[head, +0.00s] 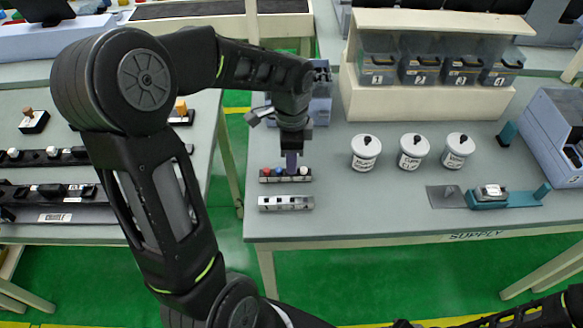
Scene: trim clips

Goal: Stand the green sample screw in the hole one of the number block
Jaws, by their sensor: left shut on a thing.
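My left gripper (291,156) points straight down over the dark screw rack (273,180), at the right-middle of its row. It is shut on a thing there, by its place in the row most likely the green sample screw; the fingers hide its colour. Blue, red and white screw heads show in the rack beside the fingers. I cannot tell whether the held thing is clear of the rack. The pale grey number block (286,204) lies just in front of the rack; its numbers are too small to read. My right gripper is not in view.
Three white lidded jars (411,152) stand to the right of the rack. A shelf (430,105) with numbered bins is behind them. A teal fixture (503,197) sits at the right, and grey bins (320,90) stand behind my gripper. The table front is clear.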

